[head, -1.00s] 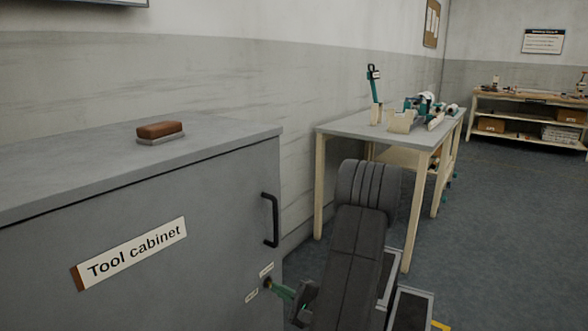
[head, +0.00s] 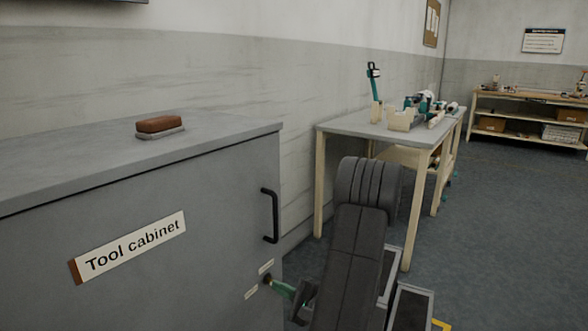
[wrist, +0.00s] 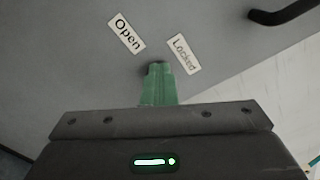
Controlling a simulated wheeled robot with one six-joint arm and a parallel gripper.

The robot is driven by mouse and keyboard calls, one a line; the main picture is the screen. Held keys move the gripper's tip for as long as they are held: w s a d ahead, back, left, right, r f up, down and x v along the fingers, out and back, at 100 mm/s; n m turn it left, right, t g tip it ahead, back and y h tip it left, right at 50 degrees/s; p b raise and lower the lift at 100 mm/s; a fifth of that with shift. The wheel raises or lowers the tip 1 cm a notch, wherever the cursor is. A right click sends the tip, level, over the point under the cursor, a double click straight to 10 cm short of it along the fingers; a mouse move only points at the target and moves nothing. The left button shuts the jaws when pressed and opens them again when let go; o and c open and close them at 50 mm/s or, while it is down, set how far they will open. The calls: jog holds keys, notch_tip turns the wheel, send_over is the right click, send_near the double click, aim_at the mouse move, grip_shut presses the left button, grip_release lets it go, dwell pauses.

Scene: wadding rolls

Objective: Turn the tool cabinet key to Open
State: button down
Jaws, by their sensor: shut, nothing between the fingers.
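The grey tool cabinet (head: 215,265) fills the left of the head view, with its name plate (head: 130,248) on the door. My gripper (head: 272,283) has green fingers and points at the door's lower right, by two small labels. In the wrist view its fingers (wrist: 158,72) are together, with their tips at a small dark spot at the lock. The Open label (wrist: 126,33) is up and left of the tips, and the Locked label (wrist: 184,54) is to their right. The key cannot be made out behind the fingers, so I cannot tell its angle or whether the tips touch it.
A black door handle (head: 270,215) stands out above the lock; it also shows in the wrist view (wrist: 285,13). A brown brush-like block (head: 160,125) lies on the cabinet top. A workbench (head: 350,125) with tools stands behind my arm. Open floor lies to the right.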

jog(key=shift+s+a+f+b, duration=0.2)
jog(key=shift+f+b, duration=0.4)
jog(key=shift+b, duration=1.25)
jog(key=shift+s+a, duration=0.1)
jog(key=shift+s, duration=0.05)
jog(key=b+v, duration=0.1)
jog(key=v, duration=0.5)
jog(key=shift+s, duration=0.2)
jog(key=shift+a+r, duration=0.15)
jog(key=w+a+r+m+p, duration=0.2)
jog(key=w+m+p, duration=0.4)
jog(key=m+p, duration=0.4)
jog(key=shift+w+a+m, duration=0.25)
jog(key=shift+a+m, duration=0.15)
jog(key=shift+m, duration=0.6)
jog(key=shift+s+f, duration=0.1)
jog(key=shift+f, duration=0.45)
dwell(0.8)
